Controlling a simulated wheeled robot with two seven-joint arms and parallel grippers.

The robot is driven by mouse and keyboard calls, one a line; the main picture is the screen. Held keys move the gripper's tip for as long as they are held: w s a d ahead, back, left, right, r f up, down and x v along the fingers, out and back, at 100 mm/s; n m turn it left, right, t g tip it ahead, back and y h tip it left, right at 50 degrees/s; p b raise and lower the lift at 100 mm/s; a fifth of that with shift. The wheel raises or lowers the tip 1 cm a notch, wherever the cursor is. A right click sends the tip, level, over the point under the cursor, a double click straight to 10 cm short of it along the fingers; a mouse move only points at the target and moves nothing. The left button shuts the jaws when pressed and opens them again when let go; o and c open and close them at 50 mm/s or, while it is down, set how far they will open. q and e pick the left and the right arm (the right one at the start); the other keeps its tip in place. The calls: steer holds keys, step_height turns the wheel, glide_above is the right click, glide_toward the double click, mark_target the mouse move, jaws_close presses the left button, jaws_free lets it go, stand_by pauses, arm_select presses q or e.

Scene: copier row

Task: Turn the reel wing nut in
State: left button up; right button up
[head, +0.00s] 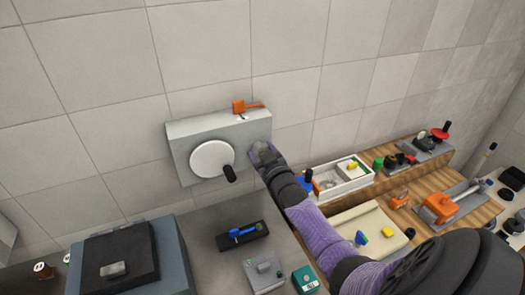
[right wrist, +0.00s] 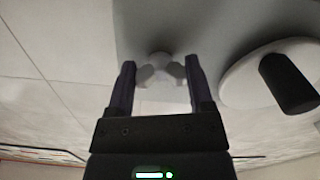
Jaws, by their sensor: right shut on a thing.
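The grey reel housing (head: 180,132) is against the tiled wall, with a white round reel disc (head: 207,158) and a black crank handle (head: 230,173) on its front. In the right wrist view the disc (right wrist: 240,88) and handle (right wrist: 288,84) are right of my fingers. The grey wing nut (right wrist: 160,68) is between my two fingers, its wings spread sideways against the housing face. My right gripper (head: 262,153) is at the right end of the housing front and is shut on the wing nut, which it hides in the head view. My left gripper is out of view.
An orange-handled part (head: 247,106) sits on top of the housing. Below are a black tray with a blue tool (head: 241,235) and a dark copier lid (head: 120,258). A white divided box (head: 343,178) and a wooden bench with tools stand to the right.

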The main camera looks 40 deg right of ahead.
steer(key=shift+a+f+m, duration=0.1)
steer(key=shift+f+m, duration=0.05)
steer(key=shift+m, duration=0.6)
steer(key=shift+a+f+m, duration=0.1)
steer(key=shift+m, duration=0.65)
steer(key=o, duration=1)
steer(key=shift+s, duration=0.1)
steer(key=shift+o, duration=1.3)
steer(key=shift+r, duration=0.2)
steer(key=p+v, duration=0.2)
steer(key=v, duration=0.8)
steer(key=shift+p, duration=0.35)
steer(key=shift+d, duration=0.1)
